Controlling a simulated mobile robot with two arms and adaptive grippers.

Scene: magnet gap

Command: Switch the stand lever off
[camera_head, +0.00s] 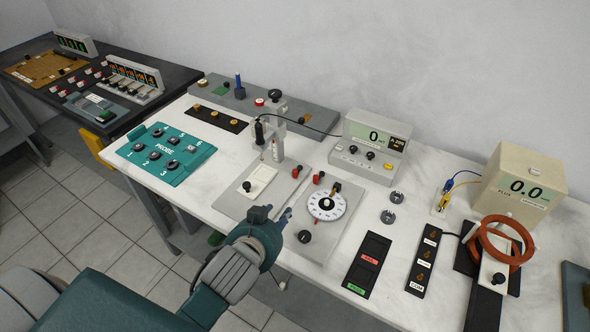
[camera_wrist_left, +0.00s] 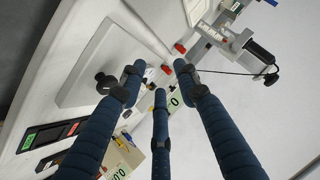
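The grey stand (camera_head: 276,133) rises from a grey base plate left of the dial, with a black part on its upper arm. It also shows at the upper right of the left wrist view (camera_wrist_left: 232,42). I cannot tell for certain which part is its lever, or its setting. A small black knob (camera_head: 247,186) sits on the base plate near its front edge. My left gripper (camera_head: 274,212) hovers near the front of that plate, apart from the stand. Its blue fingers (camera_wrist_left: 160,85) are spread with nothing held between them. My right gripper is not in view.
A white dial (camera_head: 326,205) and a black knob (camera_head: 304,236) lie right of the stand. A teal probe box (camera_head: 166,153) is to the left. A meter (camera_head: 374,134) stands behind, with a thin cable reaching the stand. A flux box (camera_head: 519,184) and orange coil (camera_head: 498,240) are right.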

